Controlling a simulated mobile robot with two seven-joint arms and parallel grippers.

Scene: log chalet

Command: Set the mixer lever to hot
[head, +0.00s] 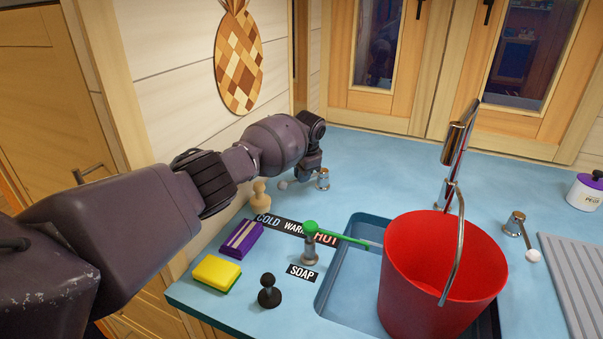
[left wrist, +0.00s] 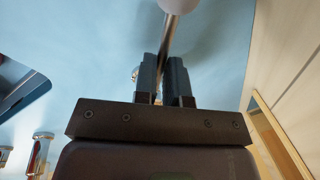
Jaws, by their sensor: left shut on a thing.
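A chrome lever with a white ball knob (head: 283,184) stands on a metal base (head: 322,180) at the back left of the counter. My left gripper (head: 308,172) reaches down over it. In the left wrist view, my left gripper (left wrist: 163,75) is shut on the lever's metal rod (left wrist: 168,45), with the white ball (left wrist: 178,4) beyond the fingertips. A black label strip (head: 295,228) reading COLD, WARM, HOT from left to right lies nearer to me. The fingers partly hide the lever, so its exact setting is unclear. My right gripper is not in view.
A second ball-tipped lever (head: 515,224) stands right of the sink (head: 337,285). A red bucket (head: 432,270) stands in the sink before the chrome faucet (head: 460,145).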

